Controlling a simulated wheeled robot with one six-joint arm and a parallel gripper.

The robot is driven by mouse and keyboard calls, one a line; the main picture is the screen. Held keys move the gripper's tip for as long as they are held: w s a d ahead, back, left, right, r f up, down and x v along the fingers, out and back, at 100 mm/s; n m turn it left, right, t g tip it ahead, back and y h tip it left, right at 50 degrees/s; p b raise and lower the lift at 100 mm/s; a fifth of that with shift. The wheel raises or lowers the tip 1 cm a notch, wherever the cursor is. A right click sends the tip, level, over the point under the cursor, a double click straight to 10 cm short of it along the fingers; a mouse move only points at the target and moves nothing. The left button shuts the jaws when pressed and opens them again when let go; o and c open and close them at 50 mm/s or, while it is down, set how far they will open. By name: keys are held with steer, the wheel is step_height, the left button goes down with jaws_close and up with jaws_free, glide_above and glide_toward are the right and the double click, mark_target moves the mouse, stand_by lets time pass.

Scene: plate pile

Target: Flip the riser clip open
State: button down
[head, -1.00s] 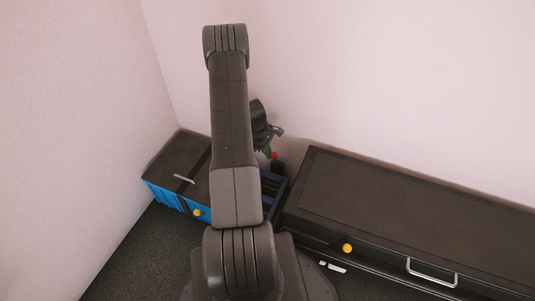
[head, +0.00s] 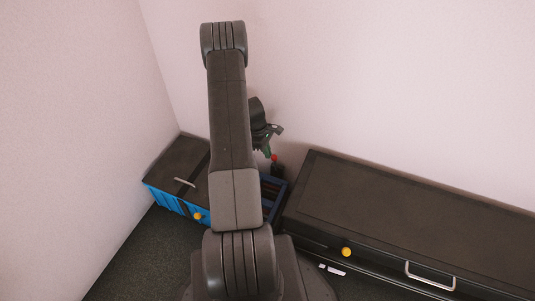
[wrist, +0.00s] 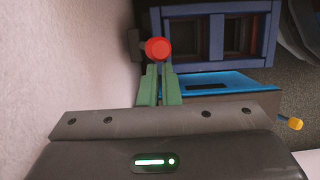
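A red round knob (wrist: 158,49) on a dark fitting (wrist: 135,44) stands at the wall end of the dark blue compartments; I take it for the riser clip, though no label shows. The red knob also shows in the head view (head: 274,157), just below my gripper (head: 268,149). In the wrist view the green fingers of my gripper (wrist: 160,72) are a narrow gap apart, with the knob at or just beyond their tips. Contact cannot be told. Nothing is seen held between the fingers. My arm hides part of the compartments in the head view.
A blue crate with a dark lid (head: 176,160) and yellow knob (head: 197,216) stands in the left corner. A long dark cabinet (head: 420,205) with a yellow knob (head: 346,252) and metal handle (head: 430,278) runs along the wall at right. Walls lie close behind my gripper.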

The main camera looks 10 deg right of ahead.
steer(key=p+v, duration=0.3)
steer(key=v, duration=0.9)
steer(key=s+a+f+n+t+h, duration=0.5)
steer(key=s+a+f+n+h, duration=0.3)
steer(key=a+n, duration=0.25)
steer(key=d+r+b+x, duration=0.1)
steer(key=b+x, duration=0.3)
steer(key=x, duration=0.8)
steer(key=shift+w+d+r, duration=0.3)
steer(key=shift+d+r, duration=0.25)
steer(key=shift+d, duration=0.1)
steer(key=shift+w+d+r+b, duration=0.25)
steer(key=shift+w+d+b, duration=0.1)
steer(key=shift+w+b, duration=0.2)
steer(key=shift+w+d+r+b, duration=0.35)
steer(key=shift+w+b, duration=0.1)
steer(key=shift+w, duration=0.1)
